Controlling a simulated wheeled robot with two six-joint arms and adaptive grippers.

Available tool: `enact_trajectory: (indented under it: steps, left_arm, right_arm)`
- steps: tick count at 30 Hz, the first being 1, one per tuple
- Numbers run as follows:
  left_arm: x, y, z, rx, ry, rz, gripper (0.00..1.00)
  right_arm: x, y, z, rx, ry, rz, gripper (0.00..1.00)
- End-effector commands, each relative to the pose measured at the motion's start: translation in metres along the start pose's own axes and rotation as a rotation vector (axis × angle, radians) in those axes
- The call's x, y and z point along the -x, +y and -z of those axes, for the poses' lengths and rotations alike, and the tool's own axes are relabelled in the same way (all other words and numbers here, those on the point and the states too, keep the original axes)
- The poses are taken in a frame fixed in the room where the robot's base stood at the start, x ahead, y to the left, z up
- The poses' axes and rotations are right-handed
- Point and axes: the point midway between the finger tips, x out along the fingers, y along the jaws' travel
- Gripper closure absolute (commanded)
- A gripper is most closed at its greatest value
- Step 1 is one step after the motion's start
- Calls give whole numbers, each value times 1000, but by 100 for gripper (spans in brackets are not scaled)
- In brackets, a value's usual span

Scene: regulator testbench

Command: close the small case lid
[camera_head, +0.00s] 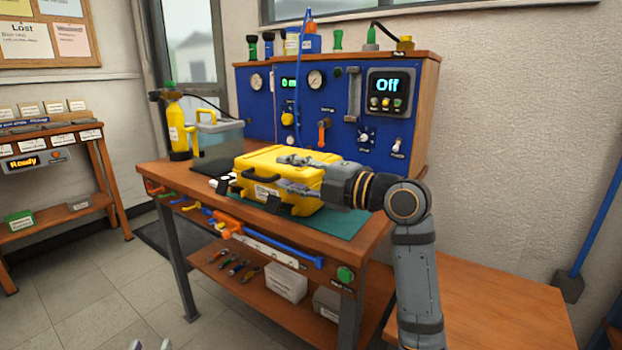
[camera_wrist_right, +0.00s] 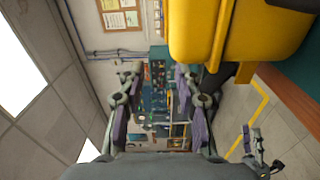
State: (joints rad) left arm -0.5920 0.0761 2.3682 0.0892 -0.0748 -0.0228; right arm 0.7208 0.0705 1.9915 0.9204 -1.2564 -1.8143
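The small yellow case (camera_head: 262,170) stands on the workbench with a dark handle and dark latches on its front. Its lid looks down on the body; I cannot tell whether it is fully seated. The latches appear to hang outward. In the right wrist view the case (camera_wrist_right: 195,35) fills the top right, beside the fingers. My right gripper (camera_head: 292,174) reaches in from the right across the case's front, fingers apart with nothing between them; the wrist view also shows the parted fingers (camera_wrist_right: 160,100). My left gripper (camera_head: 150,345) shows only its tips, apart and empty, at the bottom edge.
A green mat (camera_head: 340,222) lies under the case on the workbench (camera_head: 375,238). Behind stands a blue panel (camera_head: 375,145) with gauges and a screen reading "Off". A yellow bottle (camera_head: 177,127) and a clear box (camera_head: 220,137) stand at the back left.

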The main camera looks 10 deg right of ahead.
Motion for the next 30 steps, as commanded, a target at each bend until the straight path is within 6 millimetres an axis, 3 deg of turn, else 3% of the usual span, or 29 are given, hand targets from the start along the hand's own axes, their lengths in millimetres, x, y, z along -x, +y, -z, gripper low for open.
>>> enact_trajectory:
  steps: [1, 6, 12, 30]
  left_arm:
    - [0, 0, 0, 0, 0, 0, 60]
    - [0, 0, 0, 0, 1, 0, 60]
    - [0, 0, 0, 0, 1, 0, 60]
    - [0, 0, 0, 0, 0, 0, 60]
  right_arm:
    - [14, -2, -2, 7, -6, 6, 66]
    - [48, -2, 0, 6, -3, 8, 66]
    - [69, -1, -1, 2, -2, 4, 66]
    - [75, -1, 1, -1, 3, 2, 66]
